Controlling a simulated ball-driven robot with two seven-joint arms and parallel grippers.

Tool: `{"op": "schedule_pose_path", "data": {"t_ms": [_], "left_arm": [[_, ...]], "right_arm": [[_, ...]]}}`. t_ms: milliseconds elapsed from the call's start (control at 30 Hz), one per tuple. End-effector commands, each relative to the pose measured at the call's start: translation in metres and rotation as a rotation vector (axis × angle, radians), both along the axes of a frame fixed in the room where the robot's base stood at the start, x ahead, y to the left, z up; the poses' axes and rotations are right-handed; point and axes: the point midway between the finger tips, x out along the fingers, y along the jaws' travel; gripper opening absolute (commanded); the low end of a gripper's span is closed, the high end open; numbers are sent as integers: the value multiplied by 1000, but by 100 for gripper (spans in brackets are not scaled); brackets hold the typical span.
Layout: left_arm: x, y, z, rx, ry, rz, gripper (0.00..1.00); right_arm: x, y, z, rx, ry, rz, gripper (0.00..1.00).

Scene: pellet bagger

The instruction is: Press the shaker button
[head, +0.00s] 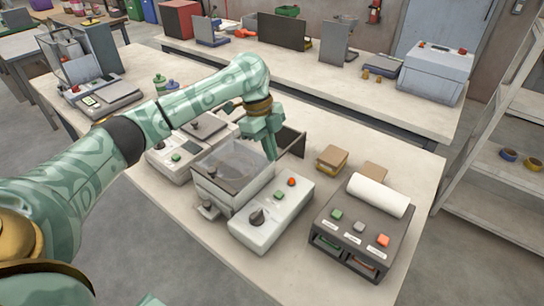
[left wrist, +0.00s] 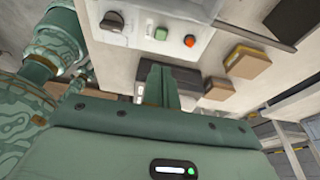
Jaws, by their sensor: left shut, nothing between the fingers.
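A pale control box (head: 262,225) stands on the table, with a black knob (head: 257,216), a green button (head: 280,195) and an orange button (head: 291,181) on top. Beside it is a grey tray unit (head: 208,178) with a see-through top; I cannot read which button is the shaker's. My left gripper (head: 271,154) is shut and empty, pointing down above the table behind these buttons. In the left wrist view its fingers (left wrist: 160,72) show below the green button (left wrist: 161,34) and orange button (left wrist: 190,41), apart from both. My right gripper is not in view.
A dark box (head: 348,235) with green, grey and orange buttons and a white roll (head: 379,195) stands at right. Small cardboard boxes (head: 332,159) lie behind it. Another control box (head: 170,163) is at left. The front table edge is bare.

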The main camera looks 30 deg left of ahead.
Motion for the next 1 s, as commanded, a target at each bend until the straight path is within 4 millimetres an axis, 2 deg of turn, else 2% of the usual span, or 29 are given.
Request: {"op": "schedule_pose_path", "data": {"t_ms": [33,200,367,500,700,1000], "left_arm": [[-1,-3,-15,0,4,-2,0],[-2,-14,-51,0,4,0,0],[-3,-23,-82,-2,3,0,0],[-3,-21,-102,0,2,0,0],[-3,-21,-114,0,0,0,0],[-3,-21,-114,1,-1,0,0]], "right_arm": [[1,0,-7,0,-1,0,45],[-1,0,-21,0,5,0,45],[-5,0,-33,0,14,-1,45],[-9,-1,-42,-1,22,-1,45],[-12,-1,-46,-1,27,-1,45],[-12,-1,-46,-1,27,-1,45]]}}
